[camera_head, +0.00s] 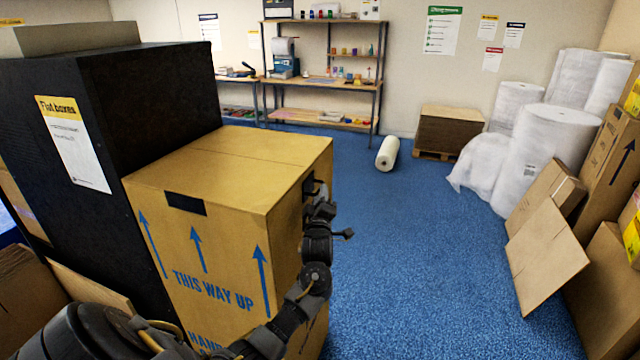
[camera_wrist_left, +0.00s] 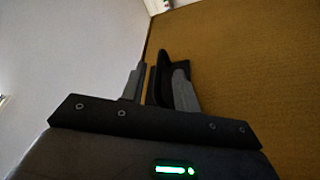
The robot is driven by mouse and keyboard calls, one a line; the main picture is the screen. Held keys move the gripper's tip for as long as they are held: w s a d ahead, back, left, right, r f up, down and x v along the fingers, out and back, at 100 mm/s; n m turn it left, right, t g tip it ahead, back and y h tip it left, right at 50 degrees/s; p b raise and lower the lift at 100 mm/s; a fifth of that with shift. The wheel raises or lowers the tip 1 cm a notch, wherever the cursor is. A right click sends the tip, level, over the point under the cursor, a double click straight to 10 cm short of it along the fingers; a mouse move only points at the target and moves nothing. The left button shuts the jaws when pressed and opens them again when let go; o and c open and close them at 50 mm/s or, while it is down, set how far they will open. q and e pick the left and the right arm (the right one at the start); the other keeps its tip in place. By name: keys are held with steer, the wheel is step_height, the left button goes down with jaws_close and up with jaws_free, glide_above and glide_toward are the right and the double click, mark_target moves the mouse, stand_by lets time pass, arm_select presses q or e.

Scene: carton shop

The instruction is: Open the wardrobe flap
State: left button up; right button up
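The wardrobe is a tall tan carton (camera_head: 220,205) with blue arrows and "THIS WAY UP" on its near face, left of centre in the head view. Its brown cardboard also fills the right of the left wrist view (camera_wrist_left: 250,60). A black patch (camera_head: 186,203) sits at the near face's top edge. My left gripper (camera_head: 318,191) is at the carton's right side, just below the top edge, by a small dark fitting (camera_head: 308,188). In the wrist view its fingers (camera_wrist_left: 155,85) are close together with a dark strip between them; whether they grip it I cannot tell.
A black cabinet (camera_head: 110,110) with a "Flat boxes" sign stands left of the carton. Blue floor (camera_head: 420,260) is clear to the right. A white roll (camera_head: 387,153) lies on it. Flat cardboard sheets (camera_head: 545,255) and wrapped rolls (camera_head: 550,150) stand at the right.

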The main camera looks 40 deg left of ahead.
arm_select(q)
steer(key=shift+p+x, duration=0.45)
steer(key=shift+x, duration=1.45)
steer(key=shift+c, duration=0.3)
jaws_close()
